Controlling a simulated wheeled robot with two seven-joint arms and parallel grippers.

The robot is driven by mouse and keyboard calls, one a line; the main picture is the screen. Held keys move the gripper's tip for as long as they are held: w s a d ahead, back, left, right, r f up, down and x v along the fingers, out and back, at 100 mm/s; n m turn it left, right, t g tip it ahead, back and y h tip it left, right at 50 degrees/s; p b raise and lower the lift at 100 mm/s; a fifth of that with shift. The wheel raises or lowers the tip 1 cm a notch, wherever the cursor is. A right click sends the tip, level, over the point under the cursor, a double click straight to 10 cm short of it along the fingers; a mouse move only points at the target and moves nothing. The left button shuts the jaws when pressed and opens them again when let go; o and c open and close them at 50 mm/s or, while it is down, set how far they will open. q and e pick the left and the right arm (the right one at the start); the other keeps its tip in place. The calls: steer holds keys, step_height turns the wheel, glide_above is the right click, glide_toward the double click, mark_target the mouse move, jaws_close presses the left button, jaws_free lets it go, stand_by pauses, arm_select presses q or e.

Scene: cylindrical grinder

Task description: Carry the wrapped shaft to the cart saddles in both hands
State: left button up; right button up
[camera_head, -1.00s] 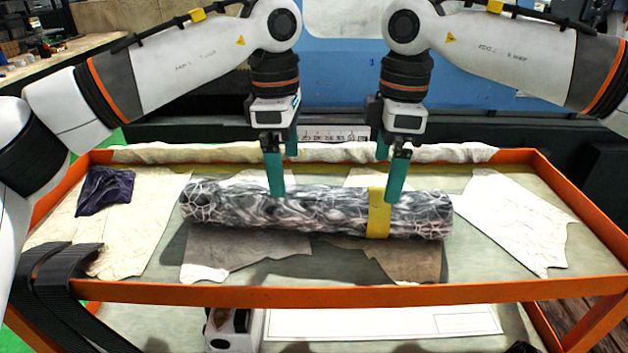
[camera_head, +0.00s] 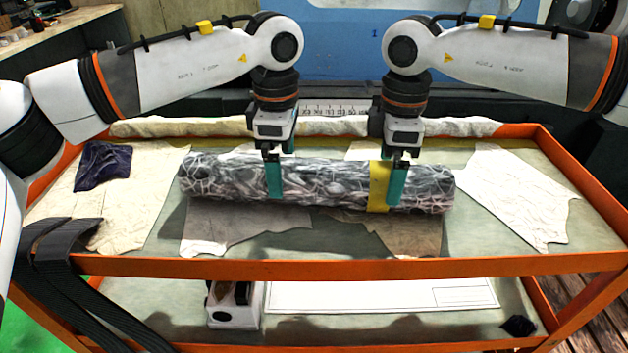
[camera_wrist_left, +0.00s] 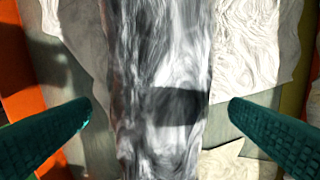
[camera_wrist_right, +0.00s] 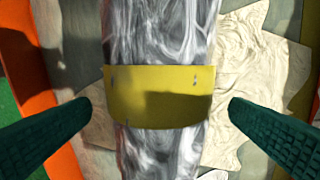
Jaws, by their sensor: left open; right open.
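The wrapped shaft (camera_head: 330,182), in marbled grey and white wrap, lies left to right over the orange cart's upper tray (camera_head: 330,266). A yellow band (camera_head: 379,186) circles it right of its middle. My left gripper (camera_head: 279,176) is open left of its middle, one finger in front and one behind. In the left wrist view the shaft (camera_wrist_left: 165,60) runs between the spread fingers, apart from both. My right gripper (camera_head: 392,178) is open and straddles the shaft at the band, which also shows in the right wrist view (camera_wrist_right: 160,97). I cannot make out saddles under the shaft.
Pale cloths (camera_head: 520,195) lie flat on the tray, with a dark purple cloth (camera_head: 103,166) at the left and a rolled cloth (camera_head: 200,127) along the back edge. Black straps (camera_head: 60,270) hang over the front left corner. A lower shelf holds a small white device (camera_head: 234,305).

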arm_select(q)
step_height(320, 180, down, 5)
steer(key=shift+r, duration=0.1)
arm_select(e)
step_height(320, 180, down, 5)
steer(key=shift+r, duration=0.1)
arm_select(q)
steer(key=c, duration=2.1)
arm_select(e)
steer(key=c, duration=2.1)
arm_select(q)
steer(key=shift+r, duration=0.2)
arm_select(e)
steer(key=shift+r, duration=0.25)
arm_select(q)
steer(key=shift+w, duration=0.15)
arm_select(e)
steer(key=shift+w, duration=0.2)
